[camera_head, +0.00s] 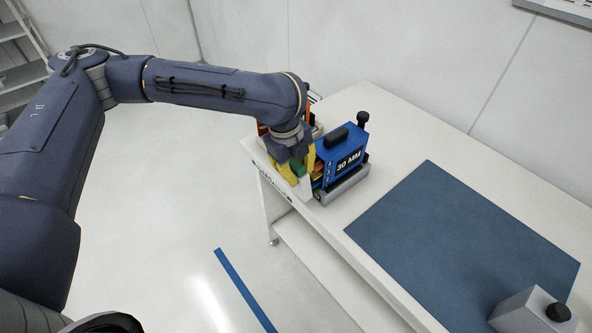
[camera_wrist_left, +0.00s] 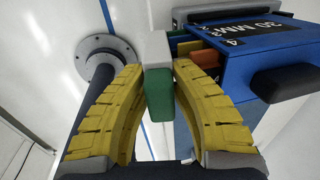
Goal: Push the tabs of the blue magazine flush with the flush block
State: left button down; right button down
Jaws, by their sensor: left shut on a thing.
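The blue magazine (camera_head: 342,155), marked "30 MM", stands upright in a grey holder near the table's far-left edge. In the left wrist view the blue magazine (camera_wrist_left: 265,55) is at the upper right, and orange and green tabs (camera_wrist_left: 190,48) show at its open side. My left gripper (camera_head: 295,172) is beside that side. Its yellow fingers (camera_wrist_left: 158,85) are shut on the green grip of the flush block (camera_wrist_left: 155,48). The block's pale head is close to the tabs; I cannot tell whether it touches them. My right gripper is out of view.
An orange object (camera_head: 262,128) stands behind my left wrist, mostly hidden. A blue mat (camera_head: 455,240) covers the front right of the table. A grey block with a black knob (camera_head: 530,313) sits on the mat's near corner. The table between mat and magazine is clear.

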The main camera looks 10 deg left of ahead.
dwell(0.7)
pick_arm(q)
jog(key=shift+s+a, duration=0.75)
jog(key=shift+s, duration=0.2)
jog(key=shift+s+a, duration=0.7)
jog(key=shift+s, duration=0.2)
notch_tip(320, 180, up, 6)
dwell(0.3)
dwell(0.4)
